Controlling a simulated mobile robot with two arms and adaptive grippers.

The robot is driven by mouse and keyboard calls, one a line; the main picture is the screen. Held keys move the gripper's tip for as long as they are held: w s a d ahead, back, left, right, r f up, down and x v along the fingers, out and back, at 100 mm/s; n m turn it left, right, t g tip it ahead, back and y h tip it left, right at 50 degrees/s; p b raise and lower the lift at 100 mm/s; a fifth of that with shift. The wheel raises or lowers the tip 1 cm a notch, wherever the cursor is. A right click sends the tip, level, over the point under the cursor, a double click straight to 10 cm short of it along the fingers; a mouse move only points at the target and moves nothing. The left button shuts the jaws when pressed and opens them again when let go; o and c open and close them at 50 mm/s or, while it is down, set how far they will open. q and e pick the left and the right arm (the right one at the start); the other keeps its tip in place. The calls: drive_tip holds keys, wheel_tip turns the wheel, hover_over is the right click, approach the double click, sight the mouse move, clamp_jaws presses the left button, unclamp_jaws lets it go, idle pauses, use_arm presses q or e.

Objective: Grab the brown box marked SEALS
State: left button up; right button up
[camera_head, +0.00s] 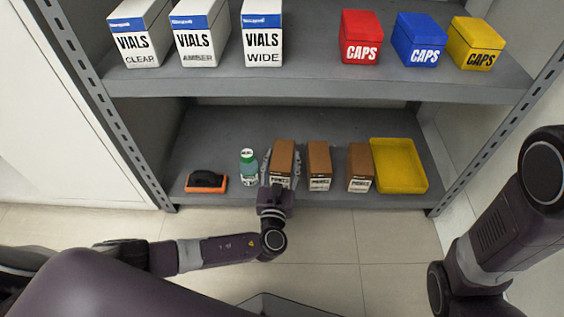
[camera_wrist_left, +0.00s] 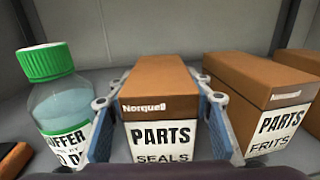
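The brown box marked SEALS (camera_wrist_left: 158,92) stands upright in the middle of the left wrist view, with a white PARTS label on its front. In the head view the same box (camera_head: 283,156) is on the lower shelf, leftmost of three brown boxes. My left gripper (camera_head: 281,166) is at its front, with one finger on each side of it. In the left wrist view the fingers (camera_wrist_left: 158,112) look open, flanking the box with narrow gaps. The lower label edge is partly hidden by the gripper. My right arm shows at the right; its gripper is out of view.
A green-capped bottle (camera_wrist_left: 58,95) stands close left of the left finger. A brown FRITS box (camera_wrist_left: 262,98) stands close right. Another brown box (camera_head: 360,166), a yellow tray (camera_head: 399,160) and a black-orange item (camera_head: 206,181) share the shelf. The upper shelf (camera_head: 310,86) lies above.

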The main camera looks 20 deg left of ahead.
use_arm(q)
drive_tip(key=c, duration=0.7)
drive_tip(key=shift+c, duration=0.5)
drive_tip(key=shift+r, duration=0.15)
